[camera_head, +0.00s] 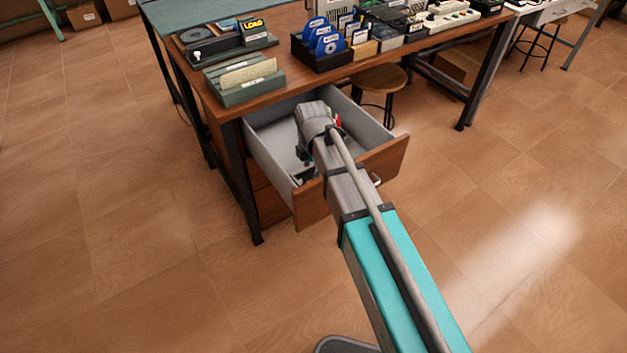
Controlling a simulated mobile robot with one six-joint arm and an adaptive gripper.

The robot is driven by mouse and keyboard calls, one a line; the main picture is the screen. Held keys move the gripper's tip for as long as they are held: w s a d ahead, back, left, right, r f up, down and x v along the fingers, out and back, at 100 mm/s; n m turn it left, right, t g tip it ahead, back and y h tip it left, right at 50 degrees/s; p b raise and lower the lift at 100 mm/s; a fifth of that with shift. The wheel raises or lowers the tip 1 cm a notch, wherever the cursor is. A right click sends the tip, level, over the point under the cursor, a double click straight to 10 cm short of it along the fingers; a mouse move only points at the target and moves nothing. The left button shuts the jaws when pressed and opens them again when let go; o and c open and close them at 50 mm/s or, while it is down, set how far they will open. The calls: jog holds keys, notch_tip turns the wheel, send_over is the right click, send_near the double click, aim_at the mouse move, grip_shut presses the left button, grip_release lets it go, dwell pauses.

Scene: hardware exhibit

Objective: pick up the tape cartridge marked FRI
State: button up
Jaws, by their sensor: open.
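My arm reaches over the open drawer (381,160) of the wooden desk, with its wrist inside the drawer space. Of my gripper (303,154), only small dark parts show below the wrist, low in the drawer; it is open. A small red, white and green item (337,119) shows just right of my wrist, partly covered by it. I cannot tell whether it is a tape cartridge. A small dark thing (304,175) is near the drawer's front left corner; what it is stays unclear. No FRI mark can be read, and my arm hides much of the drawer.
The drawer's walls and wooden front surround my wrist. A round stool (379,78) stands behind the drawer.

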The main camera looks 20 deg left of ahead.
aim_at(312, 174)
jog(key=shift+w+f+b, duration=0.1)
jog(key=shift+f+b, duration=1.9)
jog(key=shift+f, duration=0.25)
grip_shut()
